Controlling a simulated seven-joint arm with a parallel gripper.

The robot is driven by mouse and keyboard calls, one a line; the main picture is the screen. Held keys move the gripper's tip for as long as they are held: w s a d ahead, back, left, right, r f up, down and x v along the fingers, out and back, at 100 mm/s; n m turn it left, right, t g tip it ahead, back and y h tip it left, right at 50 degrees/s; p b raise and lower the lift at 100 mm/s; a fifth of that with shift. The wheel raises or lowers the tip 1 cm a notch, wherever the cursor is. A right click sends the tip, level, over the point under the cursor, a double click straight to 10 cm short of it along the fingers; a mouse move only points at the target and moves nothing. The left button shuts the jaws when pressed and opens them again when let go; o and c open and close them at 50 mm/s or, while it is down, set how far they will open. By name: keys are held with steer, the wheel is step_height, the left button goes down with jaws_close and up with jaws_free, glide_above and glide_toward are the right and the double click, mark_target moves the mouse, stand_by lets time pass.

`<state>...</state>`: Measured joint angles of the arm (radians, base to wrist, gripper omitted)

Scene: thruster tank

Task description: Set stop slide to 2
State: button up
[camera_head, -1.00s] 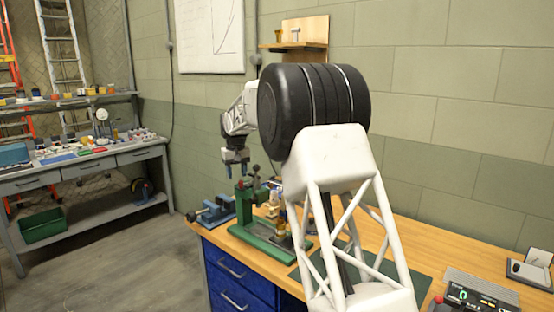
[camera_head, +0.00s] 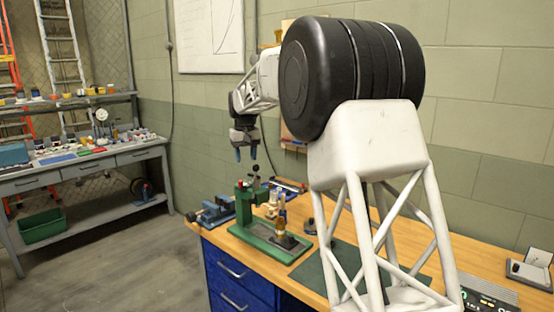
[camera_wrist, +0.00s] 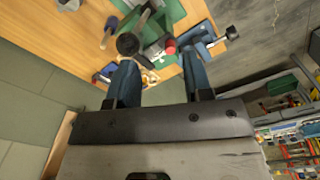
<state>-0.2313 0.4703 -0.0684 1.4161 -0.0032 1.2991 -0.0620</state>
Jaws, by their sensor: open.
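My gripper (camera_head: 246,156) hangs with its blue fingers pointing down, above the green bench fixture (camera_head: 262,236). In the wrist view my gripper (camera_wrist: 159,62) is open, with nothing held between its fingers. The fixture (camera_wrist: 172,14) shows beyond the fingertips, with a round black knob (camera_wrist: 127,44) near the left finger and a red knob (camera_wrist: 170,46) between the fingers. In the head view the fixture has an upright green post and a brass-coloured part (camera_head: 281,223) on its base. I cannot make out the stop slide or its numbers.
A blue vise (camera_head: 214,211) stands left of the fixture and also shows in the wrist view (camera_wrist: 201,40). A dark green mat (camera_head: 330,270) lies to the right, partly behind my arm. A wall board stands behind my gripper. The air around the fingers looks clear.

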steer(key=s+d+r, duration=0.2)
steer(key=s+d, duration=0.3)
steer(key=s, duration=0.3)
steer(key=s+d+r+m, duration=0.1)
steer(key=s+d, duration=0.3)
steer(key=s, duration=0.5)
steer(key=shift+s+d+r+t, duration=0.25)
steer(key=shift+d+r+t, duration=0.15)
steer(key=shift+r, duration=0.3)
steer(key=shift+s, duration=0.1)
steer(key=s+d+f+m, duration=0.1)
steer(key=s+d, duration=0.3)
steer(key=s, duration=0.7)
steer(key=s+d+f, duration=0.1)
steer(key=s+d, duration=0.3)
steer(key=s, duration=0.7)
steer(key=s+d+f, duration=0.2)
steer(key=s+f, duration=0.4)
steer(key=s, duration=0.5)
steer(key=s+d+f+m+t, duration=0.1)
steer(key=s+f, duration=0.5)
steer(key=s, duration=0.6)
steer(key=shift+s+d+m+t, duration=0.25)
steer(key=shift+d+m+t, duration=0.05)
steer(key=shift+d, duration=0.4)
